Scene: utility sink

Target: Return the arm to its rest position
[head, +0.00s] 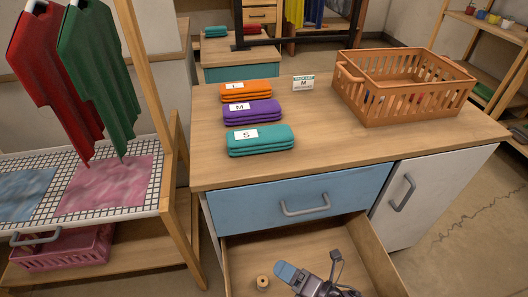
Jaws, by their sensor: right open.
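My right gripper (310,263) shows at the bottom of the head view, over the open wooden drawer (375,262). Its two fingers stand apart, one with a blue pad, and nothing shows between them. The arm behind it is mostly cut off by the bottom edge. A small wooden spool-like piece (263,283) lies in the drawer to the left of the gripper, apart from it. My left gripper is not in view.
The counter (350,155) holds folded teal (260,140), purple (250,112) and orange (248,92) cloths, a small sign (303,84) and an orange basket (405,88). A closed blue drawer (300,195) is above the open one. A drying rack (160,120) stands left.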

